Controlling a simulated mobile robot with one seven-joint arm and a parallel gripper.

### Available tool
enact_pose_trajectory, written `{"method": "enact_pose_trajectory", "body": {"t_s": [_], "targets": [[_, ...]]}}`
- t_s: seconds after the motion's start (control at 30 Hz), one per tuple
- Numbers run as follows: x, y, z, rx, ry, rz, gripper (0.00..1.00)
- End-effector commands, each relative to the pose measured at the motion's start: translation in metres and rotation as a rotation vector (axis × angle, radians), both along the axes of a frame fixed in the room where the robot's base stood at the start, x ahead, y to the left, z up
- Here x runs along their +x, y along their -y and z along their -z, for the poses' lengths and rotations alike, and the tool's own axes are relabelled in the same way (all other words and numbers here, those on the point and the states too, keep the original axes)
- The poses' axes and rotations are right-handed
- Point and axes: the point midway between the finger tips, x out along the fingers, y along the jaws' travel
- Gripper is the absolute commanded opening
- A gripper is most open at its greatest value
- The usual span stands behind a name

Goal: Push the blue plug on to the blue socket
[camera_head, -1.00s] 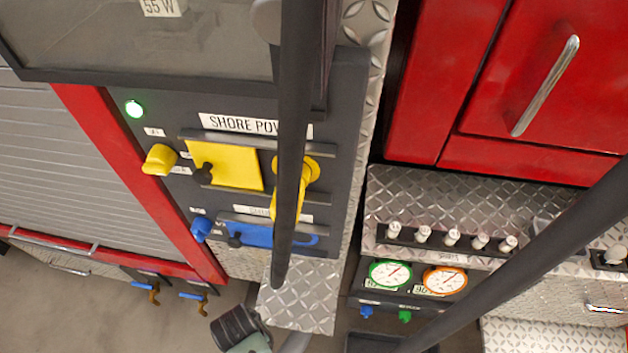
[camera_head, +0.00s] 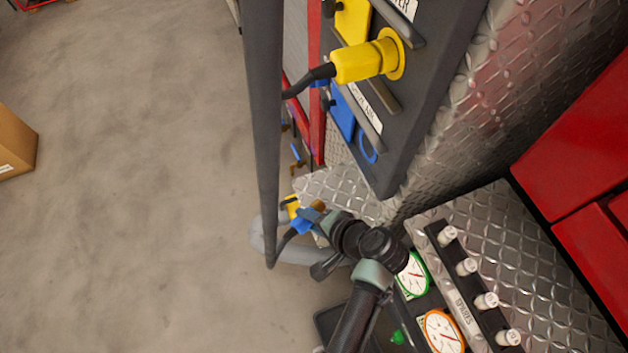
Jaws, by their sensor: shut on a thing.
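The blue plug (camera_head: 301,226) is at the end of my arm, below and left of the panel, with a dark cable running down from it. My gripper (camera_head: 305,213) is shut on it; the fingers are small and partly hidden by my wrist. The blue socket (camera_head: 367,148) shows as a blue ring low on the dark panel, seen at a steep angle. A blue cover (camera_head: 341,113) is beside it. The plug is apart from the socket, below and to its left.
A yellow plug (camera_head: 362,62) sits on the yellow socket above, its dark cable hanging left. The dark panel (camera_head: 437,75) has protruding bars. Below is a diamond-plate step (camera_head: 345,190), with gauges and white knobs at right. Open floor lies left, with a cardboard box (camera_head: 15,142).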

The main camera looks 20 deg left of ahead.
Motion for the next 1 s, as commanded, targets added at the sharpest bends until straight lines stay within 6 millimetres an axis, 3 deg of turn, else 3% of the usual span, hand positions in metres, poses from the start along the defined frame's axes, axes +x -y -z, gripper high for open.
{"method": "enact_pose_trajectory", "body": {"t_s": [0.23,0.53,0.7,1.0], "targets": [[0.024,-0.024,-0.045,0.392,0.195,0.228,0.00],[0.042,-0.020,-0.105,0.641,0.392,0.383,0.00],[0.047,-0.014,-0.117,0.667,0.422,0.401,0.00],[0.065,0.004,-0.117,0.667,0.421,0.399,0.00]]}}
